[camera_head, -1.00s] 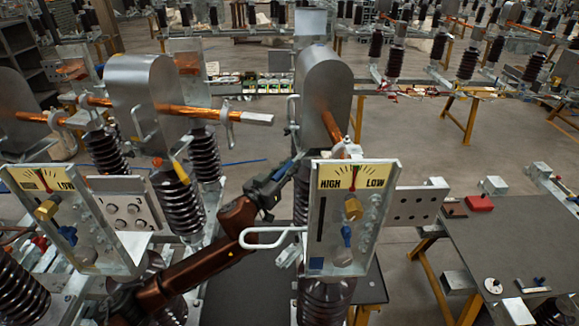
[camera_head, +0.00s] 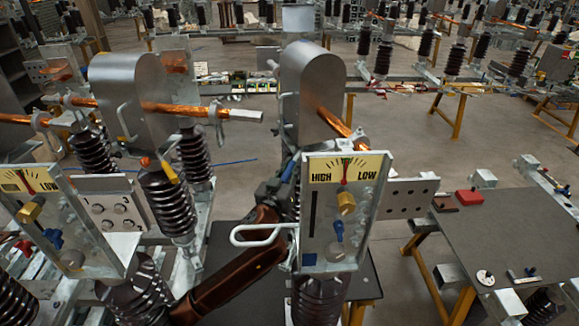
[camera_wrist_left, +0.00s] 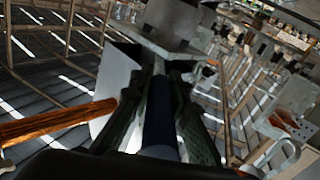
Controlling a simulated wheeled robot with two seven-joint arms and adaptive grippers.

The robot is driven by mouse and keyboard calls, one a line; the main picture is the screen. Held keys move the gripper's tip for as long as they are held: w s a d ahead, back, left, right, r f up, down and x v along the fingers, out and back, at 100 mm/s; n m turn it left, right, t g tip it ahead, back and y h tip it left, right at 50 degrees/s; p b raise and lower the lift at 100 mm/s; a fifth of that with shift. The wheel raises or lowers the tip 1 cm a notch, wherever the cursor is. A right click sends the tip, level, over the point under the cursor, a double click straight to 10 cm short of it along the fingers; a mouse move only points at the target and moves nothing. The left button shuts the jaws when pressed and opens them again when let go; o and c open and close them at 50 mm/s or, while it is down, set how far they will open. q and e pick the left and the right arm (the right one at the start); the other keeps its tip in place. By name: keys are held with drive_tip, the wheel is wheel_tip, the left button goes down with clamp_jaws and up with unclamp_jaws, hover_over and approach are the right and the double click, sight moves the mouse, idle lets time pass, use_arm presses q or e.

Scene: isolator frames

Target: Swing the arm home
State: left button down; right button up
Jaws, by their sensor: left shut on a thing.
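My left gripper (camera_head: 274,188) is behind and left of the middle gauge panel (camera_head: 343,215), partly hidden by the panel and its white loop handle (camera_head: 262,234). In the left wrist view, the gripper (camera_wrist_left: 160,105) is shut around a dark blue rod-like handle (camera_wrist_left: 160,135), which runs toward a grey metal part (camera_wrist_left: 165,35). A blue bit of it shows at the gripper in the head view. Above stands a rounded grey metal housing (camera_head: 312,90) with a copper bar (camera_head: 335,123) at its side. My right gripper is not in view.
A second housing (camera_head: 125,95) with a copper bar and ribbed dark insulators (camera_head: 167,205) stands left. A worktable (camera_head: 510,240) with a red box (camera_head: 469,196) is at right. Open floor (camera_head: 400,130) lies behind.

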use_arm(q)
drive_tip(key=shift+d, duration=0.1)
drive_tip(key=c, duration=1.8)
unclamp_jaws()
drive_tip(key=shift+a, duration=0.2)
